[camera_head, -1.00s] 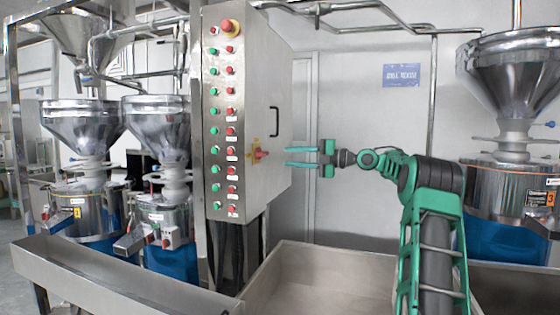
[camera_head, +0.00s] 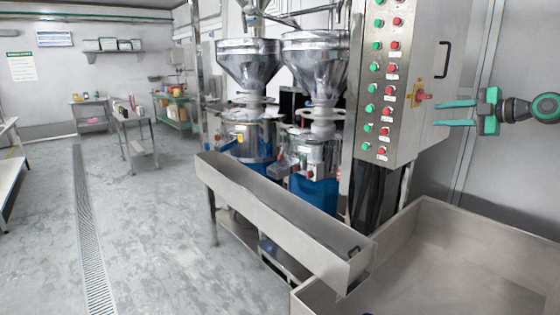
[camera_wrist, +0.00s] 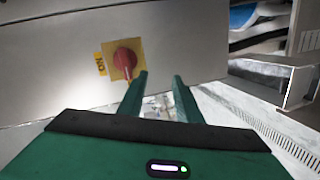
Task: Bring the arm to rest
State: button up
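My green gripper (camera_head: 455,113) is at the right in the head view, level with the side of a steel control cabinet (camera_head: 433,75). Its two fingers point left toward a red rotary switch (camera_head: 418,96) on a yellow plate. The fingers look parted with nothing between them. In the wrist view the gripper (camera_wrist: 160,80) shows two separate fingertips, and the red switch (camera_wrist: 124,60) with an "ON" label lies just beyond and left of them. Whether the fingertips touch the cabinet is hard to tell; they look apart from the switch. Most of my arm is outside the head view.
A steel bin (camera_head: 420,210) lies below the gripper. A long trough (camera_head: 280,210) runs in front of grinders with steel hoppers (camera_head: 250,65). Open grey floor (camera_head: 150,220) with a drain grate lies at the left. Shelves and tables stand behind.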

jog(key=s+a+f+m+g+h, duration=0.45)
jog(key=s+a+f+m, duration=0.25)
jog(key=s+f+m, duration=0.3)
jog(key=s+a+f+m+g+h, duration=0.1)
jog(key=s+f+m, duration=0.5)
jog(key=s, duration=0.8)
jog(key=s+a+f+m+g+h, duration=0.1)
jog(key=s+a+f+m+g, duration=0.2)
jog(key=s, duration=1.1)
jog(key=s+a+f+m+g+h, duration=0.1)
jog(key=s+f+m+g, duration=0.3)
jog(key=s+f+m, duration=0.4)
jog(key=s+a+f, duration=0.1)
jog(key=s, duration=0.5)
jog(key=shift+s+m+h, duration=0.15)
jog(key=shift+m+h, duration=0.2)
jog(key=shift+m, duration=0.05)
jog(key=shift+a+g, duration=0.1)
jog(key=shift+g, duration=0.15)
